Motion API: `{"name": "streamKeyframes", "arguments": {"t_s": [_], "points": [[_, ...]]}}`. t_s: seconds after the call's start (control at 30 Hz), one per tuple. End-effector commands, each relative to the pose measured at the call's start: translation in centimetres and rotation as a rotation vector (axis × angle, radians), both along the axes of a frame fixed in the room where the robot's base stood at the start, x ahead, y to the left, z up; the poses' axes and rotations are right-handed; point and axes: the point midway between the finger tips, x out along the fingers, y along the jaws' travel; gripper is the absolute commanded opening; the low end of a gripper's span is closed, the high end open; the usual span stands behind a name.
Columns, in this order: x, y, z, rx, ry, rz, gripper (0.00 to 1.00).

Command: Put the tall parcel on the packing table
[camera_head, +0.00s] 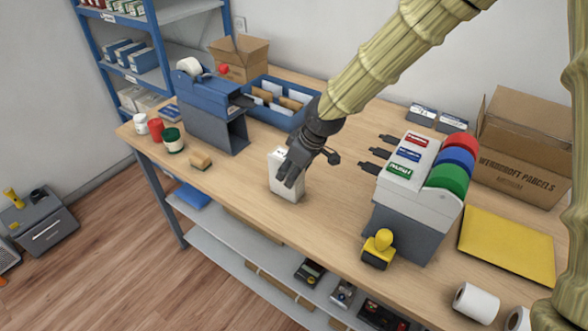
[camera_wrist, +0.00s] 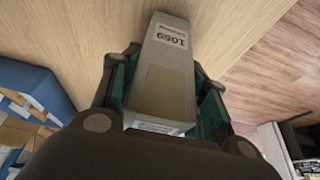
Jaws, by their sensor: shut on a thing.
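The tall parcel (camera_head: 285,187) is a white upright box at the middle of the wooden packing table (camera_head: 325,220). My gripper (camera_head: 291,172) is around its upper part, with a finger across its near side. In the wrist view the parcel (camera_wrist: 165,75) lies between both fingers of my gripper (camera_wrist: 165,95), with a label reading 1059 on it. My gripper is shut on the parcel. The parcel's base appears at the table top; I cannot tell whether it bears on it. The gripper hides part of the parcel's top.
A blue-grey dispenser (camera_head: 212,108) and several jars (camera_head: 172,140) stand to the left. A tape dispenser (camera_head: 415,190) and yellow-handled stamp (camera_head: 379,249) stand to the right. A blue tray (camera_head: 272,116) lies behind. Bare table surrounds the parcel at its front and sides.

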Motion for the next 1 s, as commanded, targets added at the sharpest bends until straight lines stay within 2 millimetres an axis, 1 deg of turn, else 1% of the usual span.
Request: {"name": "streamKeyframes", "arguments": {"t_s": [0.23, 0.27, 0.3, 0.37, 0.4, 0.73, 0.87, 1.0], "points": [[0.0, 0.0, -0.2, 0.000, 0.000, -0.001, 0.00], [0.0, 0.0, -0.3, 0.000, 0.000, -0.001, 0.46], [0.0, 0.0, -0.2, 0.000, 0.000, -0.001, 0.53], [0.0, -0.1, -0.2, 0.000, 0.000, -0.001, 0.64], [0.0, -0.1, -0.2, 0.000, 0.000, -0.001, 0.66], [0.0, 0.0, 0.0, 0.000, 0.000, 0.000, 0.66], [-0.1, -0.2, 0.8, 0.001, -0.002, -0.001, 0.66], [-0.5, -0.8, 2.5, 0.002, -0.003, 0.000, 0.66]]}}
